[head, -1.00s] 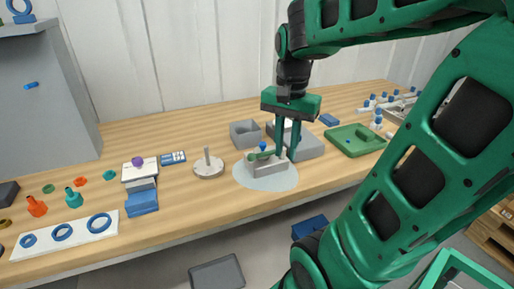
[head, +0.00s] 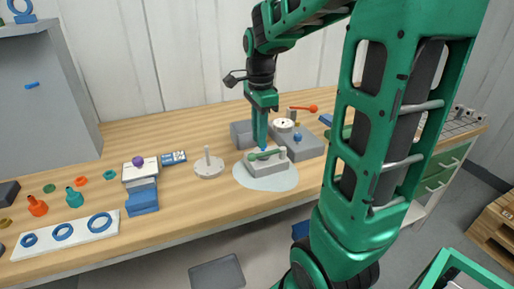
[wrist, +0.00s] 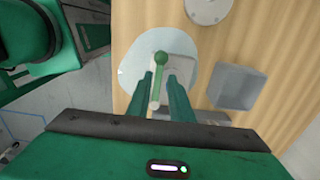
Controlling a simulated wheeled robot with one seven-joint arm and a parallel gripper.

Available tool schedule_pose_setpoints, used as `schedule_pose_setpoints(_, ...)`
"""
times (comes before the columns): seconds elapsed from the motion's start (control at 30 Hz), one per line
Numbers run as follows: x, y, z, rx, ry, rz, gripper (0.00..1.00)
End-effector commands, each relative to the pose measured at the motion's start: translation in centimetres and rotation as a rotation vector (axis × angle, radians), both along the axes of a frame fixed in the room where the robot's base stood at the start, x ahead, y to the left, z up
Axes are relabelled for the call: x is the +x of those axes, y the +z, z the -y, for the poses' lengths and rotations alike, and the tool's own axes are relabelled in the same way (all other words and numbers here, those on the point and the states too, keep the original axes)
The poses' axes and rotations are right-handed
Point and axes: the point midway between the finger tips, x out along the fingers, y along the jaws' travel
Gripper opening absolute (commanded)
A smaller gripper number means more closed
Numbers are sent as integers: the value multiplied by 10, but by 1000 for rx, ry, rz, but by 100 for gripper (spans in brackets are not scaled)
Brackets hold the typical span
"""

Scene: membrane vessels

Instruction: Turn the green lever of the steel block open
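The steel block (head: 270,167) sits on a pale round mat (head: 262,184) near the bench's front edge. Its green lever (head: 268,155) lies across the top, lengthwise along the block in the head view. In the wrist view the lever (wrist: 160,75) has a round knob end and runs between the two fingers of my gripper (wrist: 160,80). The fingers stand apart, with a gap visible beside the lever. In the head view my gripper (head: 261,143) points down over the block, its fingers overlapping each other. Whether a finger touches the lever cannot be told.
A pale disc with a post (head: 208,167) stands to the left. A blue block (head: 142,201) is further left. The bench front is clear.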

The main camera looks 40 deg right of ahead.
Motion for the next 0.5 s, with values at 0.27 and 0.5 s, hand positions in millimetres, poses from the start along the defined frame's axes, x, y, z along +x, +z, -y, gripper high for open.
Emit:
schedule_pose_setpoints(0.27, 0, -37, 0, 1, 1, -2, 20)
schedule_pose_setpoints(0.5, 0, -46, 0, 0, 1, 0, 20)
